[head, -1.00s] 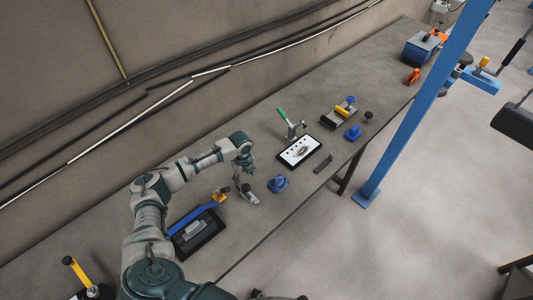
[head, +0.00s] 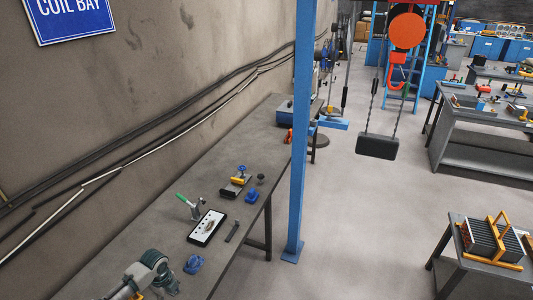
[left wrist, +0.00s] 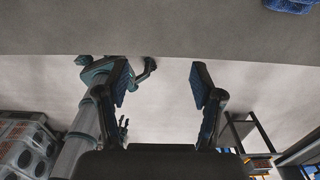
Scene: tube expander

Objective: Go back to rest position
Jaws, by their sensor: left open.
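My left arm comes in at the bottom left of the head view, over the near part of the grey bench (head: 130,240). Its wrist shows, but the fingertips are not clear there. In the left wrist view my left gripper (left wrist: 158,82) is open, with two dark blue-padded fingers wide apart and nothing between them. A bench edge lies beyond the fingertips, with pale floor behind. Another teal and grey arm link of mine shows left of the fingers.
A blue post (head: 304,130) stands beside the bench.

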